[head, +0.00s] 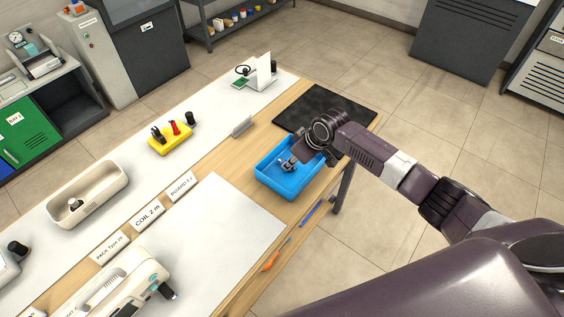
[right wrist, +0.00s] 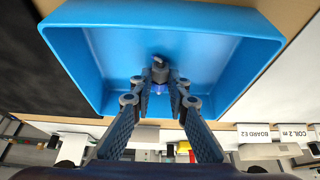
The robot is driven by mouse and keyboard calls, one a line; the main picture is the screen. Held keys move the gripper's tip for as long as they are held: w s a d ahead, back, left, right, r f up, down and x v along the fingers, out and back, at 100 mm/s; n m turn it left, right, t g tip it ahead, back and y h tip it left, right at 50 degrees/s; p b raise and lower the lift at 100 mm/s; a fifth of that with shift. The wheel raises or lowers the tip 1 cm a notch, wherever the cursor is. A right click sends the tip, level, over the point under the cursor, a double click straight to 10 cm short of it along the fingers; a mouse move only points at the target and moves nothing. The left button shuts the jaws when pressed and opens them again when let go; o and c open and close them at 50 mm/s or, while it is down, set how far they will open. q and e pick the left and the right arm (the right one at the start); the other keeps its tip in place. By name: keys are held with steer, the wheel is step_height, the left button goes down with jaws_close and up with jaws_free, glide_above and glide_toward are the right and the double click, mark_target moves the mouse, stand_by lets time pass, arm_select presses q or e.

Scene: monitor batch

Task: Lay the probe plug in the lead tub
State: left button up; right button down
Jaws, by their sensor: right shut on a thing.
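The blue tub (head: 284,190) stands near the table's right edge; it fills the upper part of the right wrist view (right wrist: 90,55). My right gripper (head: 296,160) reaches down over it. In the right wrist view its fingertips (right wrist: 160,88) are shut on a small dark plug with a blue band, the probe plug (right wrist: 158,73). The plug shows against the tub's inside; whether it touches the floor I cannot tell. In the head view the plug (head: 286,165) is partly hidden by the gripper. My left gripper is not in view.
A cream tub (head: 60,212) with a small dark-topped piece inside stands at left. A yellow holder (head: 170,138), label stands (head: 148,215) and a black mat (head: 325,106) are on the table. An orange-handled tool (head: 270,261) lies near the front edge. The white mat is partly bare.

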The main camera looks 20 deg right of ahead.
steer(key=c, duration=1.8)
jaws_free()
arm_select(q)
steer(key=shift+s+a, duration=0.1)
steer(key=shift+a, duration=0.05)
arm_select(e)
steer(key=shift+r, duration=0.1)
steer(key=v, duration=1.2)
